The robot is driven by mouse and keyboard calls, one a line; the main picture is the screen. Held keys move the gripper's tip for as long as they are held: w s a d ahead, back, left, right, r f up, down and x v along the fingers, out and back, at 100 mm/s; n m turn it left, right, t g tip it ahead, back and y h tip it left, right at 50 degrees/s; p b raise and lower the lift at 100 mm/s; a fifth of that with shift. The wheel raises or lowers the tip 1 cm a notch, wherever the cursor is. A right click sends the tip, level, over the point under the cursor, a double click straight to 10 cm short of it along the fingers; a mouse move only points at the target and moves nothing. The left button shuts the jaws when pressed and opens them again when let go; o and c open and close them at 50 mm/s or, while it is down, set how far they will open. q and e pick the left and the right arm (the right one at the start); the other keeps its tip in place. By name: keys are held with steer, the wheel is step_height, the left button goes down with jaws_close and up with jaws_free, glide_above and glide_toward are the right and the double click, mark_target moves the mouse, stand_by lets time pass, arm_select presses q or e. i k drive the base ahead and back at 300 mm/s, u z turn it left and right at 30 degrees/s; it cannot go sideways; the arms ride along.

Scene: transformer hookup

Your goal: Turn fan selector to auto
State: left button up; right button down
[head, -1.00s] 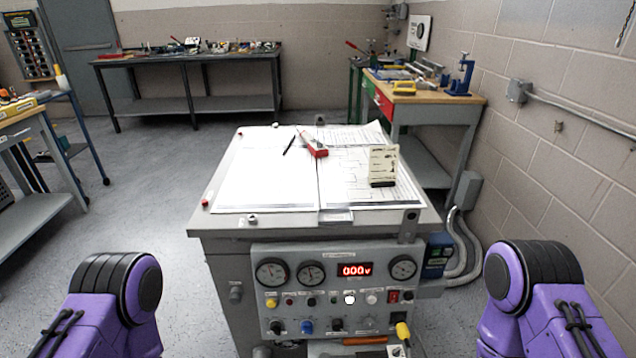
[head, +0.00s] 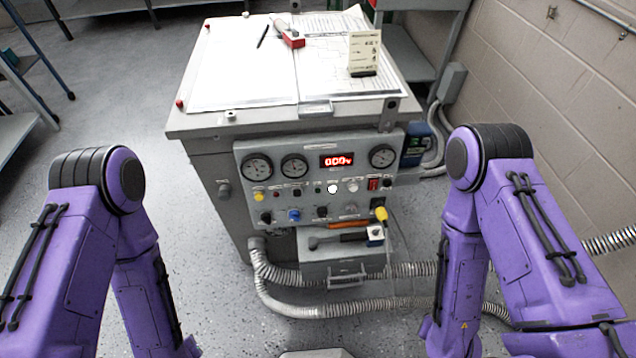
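The transformer cabinet (head: 215,165) stands ahead of me with a grey control panel (head: 250,213) on its front. A lower row of knobs includes a black knob (head: 266,217), a blue knob (head: 294,215) and another black knob (head: 322,211). The labels are too small to read, so I cannot tell which is the fan selector or where it points. Above them are gauges, a red display (head: 337,160) reading about 000 V, and several small buttons. My two purple arms frame the cabinet on both sides. Neither gripper shows in the head view.
A shelf below the panel holds an orange-handled tool (head: 347,224) and a hammer-like tool. A yellow plug (head: 381,213) hangs at the panel's right. Corrugated conduits (head: 330,310) run along the floor in front. Papers, a red tool (head: 289,38) and a card stand (head: 364,52) are on top.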

mark_target(265, 217)
steer(key=u, duration=0.7)
steer(key=k, duration=0.95)
steer(key=z, duration=1.05)
steer(key=i, duration=0.5)
steer(key=z, duration=0.05)
